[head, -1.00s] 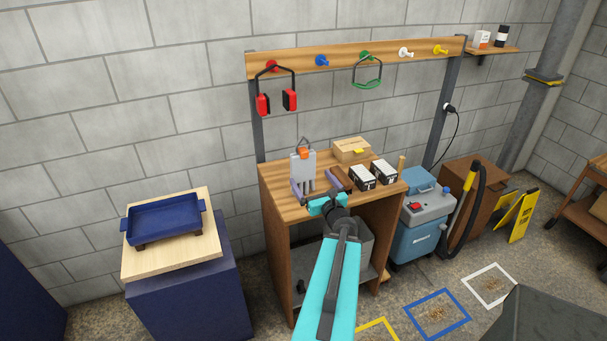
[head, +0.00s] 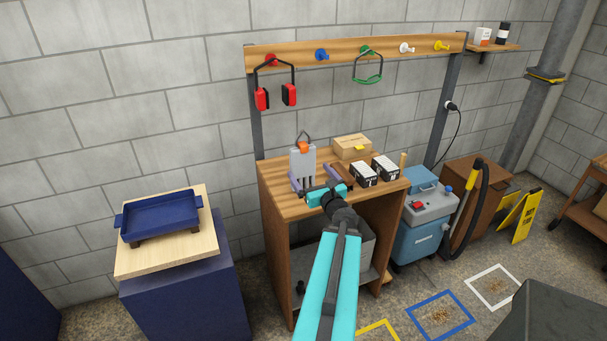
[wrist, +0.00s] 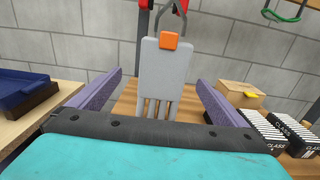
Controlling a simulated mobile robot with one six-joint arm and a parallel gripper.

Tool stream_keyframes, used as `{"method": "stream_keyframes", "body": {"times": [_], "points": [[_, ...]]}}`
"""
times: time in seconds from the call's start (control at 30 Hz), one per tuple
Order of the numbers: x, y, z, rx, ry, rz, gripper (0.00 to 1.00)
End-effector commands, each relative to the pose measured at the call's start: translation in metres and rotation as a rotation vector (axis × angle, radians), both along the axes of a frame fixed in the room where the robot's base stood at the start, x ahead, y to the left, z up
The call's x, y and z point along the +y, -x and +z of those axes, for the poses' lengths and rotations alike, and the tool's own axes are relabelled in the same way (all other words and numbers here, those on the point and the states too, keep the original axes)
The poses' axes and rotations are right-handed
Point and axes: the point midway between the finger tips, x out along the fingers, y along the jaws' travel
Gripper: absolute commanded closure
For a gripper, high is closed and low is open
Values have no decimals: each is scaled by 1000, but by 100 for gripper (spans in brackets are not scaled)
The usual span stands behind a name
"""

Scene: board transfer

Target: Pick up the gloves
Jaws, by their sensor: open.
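The gloves (head: 303,164) are a flat grey pair with the fingers pointing down. An orange clip with a dark loop above it holds their top edge. They are upright at the wooden bench, left of its middle. In the wrist view the gloves (wrist: 160,72) are straight ahead, between the two purple fingers in the picture. My gripper (head: 319,180) is open and empty, in front of the gloves. From these views I cannot tell whether the fingertips reach the gloves' sides.
The bench (head: 284,205) also holds black-and-white boxes (head: 364,174) and a cardboard box (head: 352,147) on the right. Red earmuffs (head: 289,95) hang above from a peg rail (head: 300,55). A blue tray (head: 163,217) stands on a left pedestal.

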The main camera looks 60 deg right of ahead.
Motion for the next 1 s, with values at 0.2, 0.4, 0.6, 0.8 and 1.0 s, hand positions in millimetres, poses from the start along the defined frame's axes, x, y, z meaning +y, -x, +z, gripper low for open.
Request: {"method": "stream_keyframes", "body": {"times": [0.2,0.4,0.6,0.8,1.0], "points": [[-2,-3,-3,-1,1,2,3],[-3,-5,-3,0,0,1,3],[-5,-7,-3,0,1,-1,3],[-6,-9,-2,0,3,-2,3],[-7,-11,-2,-2,4,-5,3]]}}
